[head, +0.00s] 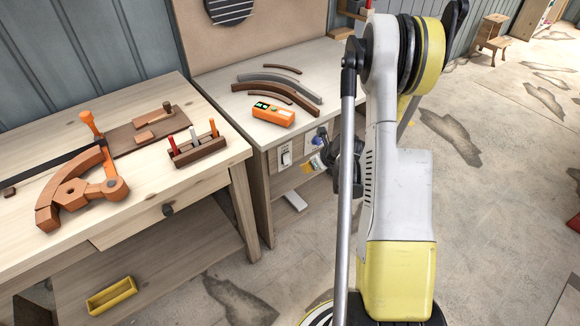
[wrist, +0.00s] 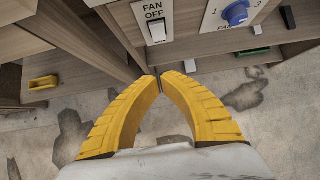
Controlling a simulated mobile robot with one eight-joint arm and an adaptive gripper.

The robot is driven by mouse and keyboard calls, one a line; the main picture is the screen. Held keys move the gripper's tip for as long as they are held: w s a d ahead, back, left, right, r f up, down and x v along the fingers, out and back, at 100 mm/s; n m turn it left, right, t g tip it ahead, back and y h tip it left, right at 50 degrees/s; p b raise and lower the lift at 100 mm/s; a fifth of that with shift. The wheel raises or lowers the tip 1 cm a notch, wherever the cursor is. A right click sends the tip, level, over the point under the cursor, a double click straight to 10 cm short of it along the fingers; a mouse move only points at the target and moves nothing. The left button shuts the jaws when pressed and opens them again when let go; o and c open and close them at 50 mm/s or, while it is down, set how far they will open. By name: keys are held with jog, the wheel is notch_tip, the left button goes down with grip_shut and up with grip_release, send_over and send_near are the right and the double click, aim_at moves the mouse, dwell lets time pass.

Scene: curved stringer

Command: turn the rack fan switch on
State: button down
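The rack fan switch is a white rocker (wrist: 156,32) on a pale plate labelled "FAN OFF", at the top centre of the wrist view. The switch plate also shows in the head view (head: 285,154), on the front of the right-hand bench. My gripper (wrist: 159,77) has yellow ribbed fingers whose tips meet with nothing seen between them. In the wrist view the tips appear just below the switch plate; I see no contact with the rocker. In the head view my arm hides most of the gripper.
A plate with a blue knob (wrist: 235,13) is right of the switch. A wooden upright stands left of it. A yellow tray (head: 112,296) lies on the left bench's lower shelf. An orange box (head: 272,114) and curved strips lie on the right benchtop.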

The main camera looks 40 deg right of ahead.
aim_at(286, 159)
jog(key=shift+f, duration=0.1)
jog(key=w+r+b+x, duration=0.1)
jog(key=b+x, duration=0.3)
jog(key=x, duration=0.8)
jog(key=shift+w+r+b, duration=0.2)
jog(key=shift+w+b, duration=0.15)
jog(key=shift+w, duration=0.5)
